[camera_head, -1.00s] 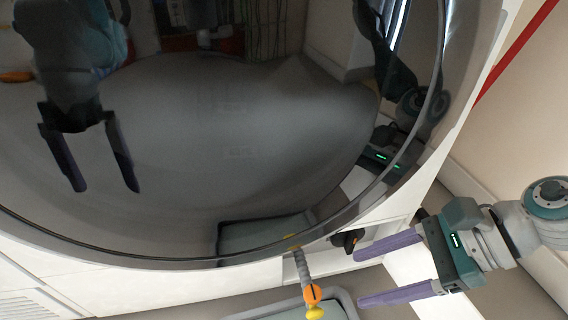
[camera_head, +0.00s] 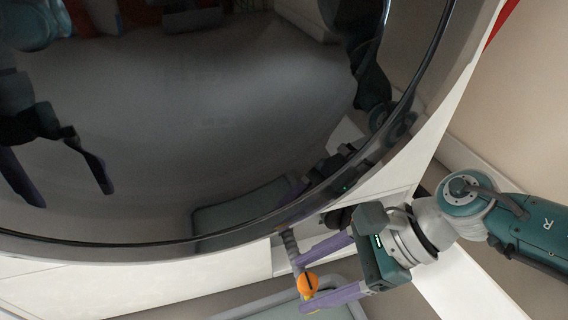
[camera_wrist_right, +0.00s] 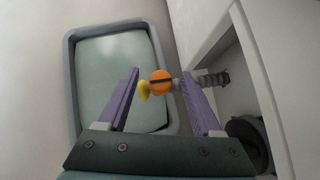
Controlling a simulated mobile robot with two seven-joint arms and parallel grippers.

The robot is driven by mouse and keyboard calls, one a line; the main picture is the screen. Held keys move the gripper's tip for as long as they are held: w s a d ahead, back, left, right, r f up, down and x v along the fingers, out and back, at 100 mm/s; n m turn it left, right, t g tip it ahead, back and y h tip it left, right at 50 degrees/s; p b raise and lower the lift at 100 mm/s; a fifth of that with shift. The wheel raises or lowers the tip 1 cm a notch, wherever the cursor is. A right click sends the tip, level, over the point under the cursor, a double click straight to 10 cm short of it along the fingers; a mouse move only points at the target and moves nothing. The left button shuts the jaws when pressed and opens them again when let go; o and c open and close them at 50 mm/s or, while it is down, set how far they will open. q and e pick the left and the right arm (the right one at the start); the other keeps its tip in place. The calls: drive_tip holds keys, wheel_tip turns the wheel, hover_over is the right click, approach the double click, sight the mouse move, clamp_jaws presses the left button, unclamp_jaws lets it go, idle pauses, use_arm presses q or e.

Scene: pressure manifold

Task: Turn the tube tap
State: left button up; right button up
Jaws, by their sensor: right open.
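The tube tap (camera_head: 308,284) is an orange ball with a dark slot at the end of a grey ribbed tube (camera_head: 290,243). A yellow tip (camera_wrist_right: 144,90) sits beside it. In the right wrist view the orange tap (camera_wrist_right: 160,82) lies between the fingertips, with a gap to the left finger; whether the right finger touches it or the tube is unclear. My right gripper (camera_head: 298,282) is open, its purple fingers on either side of the tap. My left gripper itself is not seen; a dark, gripper-like shape with purple fingers shows at left in the glossy surface, apparently a reflection.
A large round glossy dark surface (camera_head: 200,140) in a white housing (camera_head: 445,130) fills the upper left. A grey-rimmed tray (camera_wrist_right: 70,85) lies below the tap. A dark round fitting (camera_wrist_right: 247,140) stands in the recess beside the tube.

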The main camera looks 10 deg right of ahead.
drive_tip(key=shift+s, duration=0.1)
drive_tip(key=shift+w, duration=0.3)
drive_tip(key=c, duration=0.5)
drive_tip(key=shift+s, duration=0.1)
clamp_jaws()
